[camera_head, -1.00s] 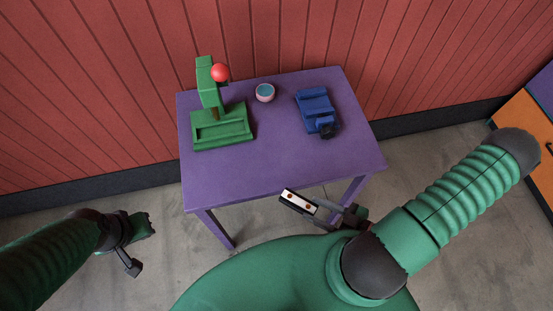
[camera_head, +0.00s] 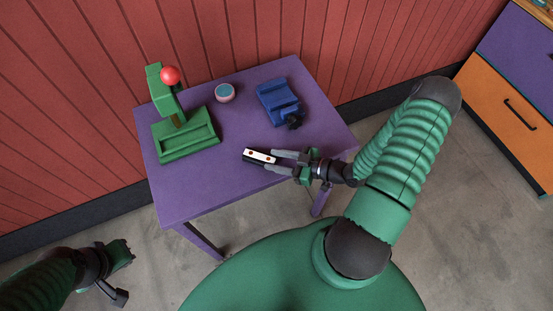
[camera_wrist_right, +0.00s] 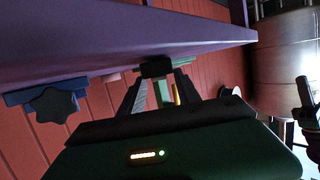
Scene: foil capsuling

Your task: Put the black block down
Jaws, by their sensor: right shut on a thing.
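The black block (camera_head: 265,166) has a white upper face with reddish dots. In the head view it is at the front right part of the purple table (camera_head: 205,190), over the tabletop. My right gripper (camera_head: 279,161) is shut on its right end. I cannot tell whether the block touches the table. In the right wrist view the dark block (camera_wrist_right: 157,67) sits between the fingertips, close to the purple table surface (camera_wrist_right: 100,38). My left gripper (camera_head: 118,265) is at the lower left, away from the table; its jaws are not clear.
A green lever press with a red ball (camera_head: 170,75) stands at the table's back left. A small pink and teal round pot (camera_head: 224,92) is at the back middle. A blue device with a dark knob (camera_head: 279,98) lies behind the block. The front left tabletop is clear.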

